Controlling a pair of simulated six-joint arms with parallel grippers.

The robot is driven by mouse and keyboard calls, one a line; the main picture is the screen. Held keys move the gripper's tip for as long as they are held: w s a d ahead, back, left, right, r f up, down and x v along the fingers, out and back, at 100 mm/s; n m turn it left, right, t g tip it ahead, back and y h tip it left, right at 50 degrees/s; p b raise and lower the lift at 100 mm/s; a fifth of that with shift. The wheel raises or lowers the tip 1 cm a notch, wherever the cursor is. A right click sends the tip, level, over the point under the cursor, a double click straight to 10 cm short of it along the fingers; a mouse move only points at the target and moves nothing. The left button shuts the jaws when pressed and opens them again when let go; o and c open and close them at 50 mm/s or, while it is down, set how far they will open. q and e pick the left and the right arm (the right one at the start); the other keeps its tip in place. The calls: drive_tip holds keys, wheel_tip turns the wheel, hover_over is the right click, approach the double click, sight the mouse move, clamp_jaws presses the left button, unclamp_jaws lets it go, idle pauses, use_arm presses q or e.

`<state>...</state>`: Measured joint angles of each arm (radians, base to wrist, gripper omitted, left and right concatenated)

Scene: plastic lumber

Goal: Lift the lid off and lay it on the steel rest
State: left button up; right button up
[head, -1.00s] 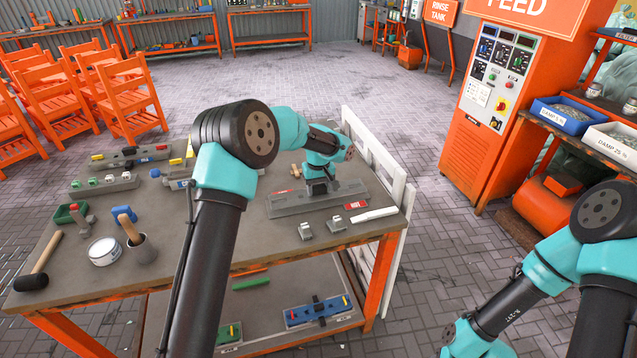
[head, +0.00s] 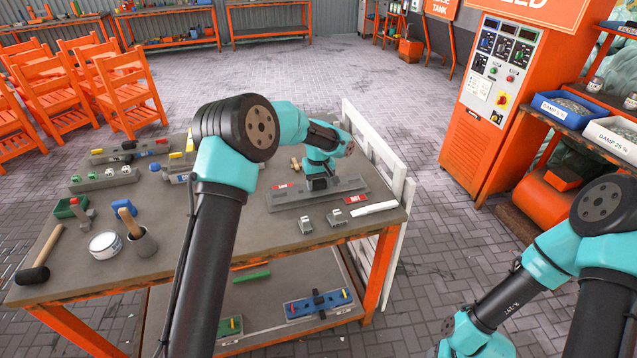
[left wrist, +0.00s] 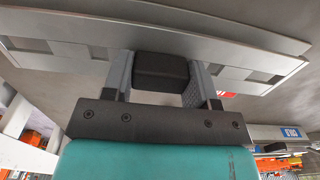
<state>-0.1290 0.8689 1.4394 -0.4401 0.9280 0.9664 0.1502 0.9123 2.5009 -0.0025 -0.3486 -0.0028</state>
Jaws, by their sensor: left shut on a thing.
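A long grey lid (head: 343,186) lies across the right part of the workbench, with a grey base around or under it. In the left wrist view, the lid (left wrist: 200,25) spans the top and bears a black block handle (left wrist: 160,72). My left gripper (head: 318,184) reaches down onto the middle of the lid. In the left wrist view its two fingers (left wrist: 160,85) are shut on the handle from both sides. I cannot tell whether the lid is clear of the base. I cannot pick out the steel rest with certainty. My right gripper is outside the views.
Two small metal blocks (head: 320,221) and a white bar (head: 374,208) lie in front of the lid. White slats (head: 372,150) edge the bench at the right.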

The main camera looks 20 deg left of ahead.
use_arm(q)
drive_tip(key=shift+f, duration=0.5)
idle(1.4)
drive_tip(key=o, duration=1.7)
drive_tip(key=shift+r, duration=3.5)
